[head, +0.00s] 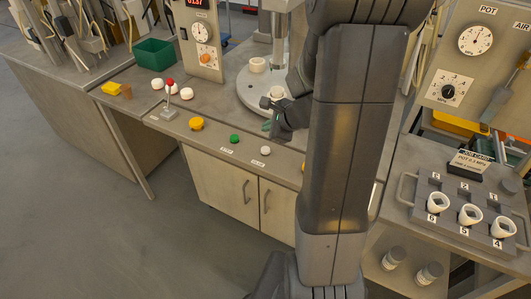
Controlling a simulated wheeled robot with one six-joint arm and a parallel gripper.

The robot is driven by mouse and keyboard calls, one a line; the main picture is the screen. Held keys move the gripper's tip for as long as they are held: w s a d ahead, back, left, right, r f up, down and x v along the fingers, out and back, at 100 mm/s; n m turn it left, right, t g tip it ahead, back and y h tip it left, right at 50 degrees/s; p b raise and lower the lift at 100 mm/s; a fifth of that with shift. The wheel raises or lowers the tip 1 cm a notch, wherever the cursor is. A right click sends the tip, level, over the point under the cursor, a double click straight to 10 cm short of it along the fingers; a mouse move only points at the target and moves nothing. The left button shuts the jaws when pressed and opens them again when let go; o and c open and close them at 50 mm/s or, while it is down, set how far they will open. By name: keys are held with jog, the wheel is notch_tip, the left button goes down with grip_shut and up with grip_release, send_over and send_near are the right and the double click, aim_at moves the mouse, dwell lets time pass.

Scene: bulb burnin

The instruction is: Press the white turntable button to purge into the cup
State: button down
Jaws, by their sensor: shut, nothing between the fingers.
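A small white button (265,151) sits on the front ledge of the bench, with a label beside it too small to read. A green button (234,139) is to its left. My gripper (268,104) is shut and empty, up and behind the white button in the picture and apart from it. A grey round turntable (246,98) lies behind my gripper. A white cup-like piece (277,92) stands on it close to my gripper, and another white piece (258,65) is farther back. My arm hides the right part of the turntable.
A yellow knob (196,124) and a small stand with a red ball (170,82) and white balls are at the left. A green bin (154,54) stands behind. A grey numbered tray (452,222) with white cups is at the right. Gauge panels stand at the back.

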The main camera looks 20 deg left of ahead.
aim_at(268, 151)
jog(key=shift+f+b, duration=2.4)
jog(key=shift+f, duration=0.65)
jog(key=shift+f+b, duration=0.4)
jog(key=shift+f+b, duration=0.5)
dwell(0.4)
jog(key=shift+r+p, duration=0.85)
jog(key=shift+r, duration=0.1)
jog(key=shift+r+p, duration=2.2)
jog(key=shift+r, duration=0.3)
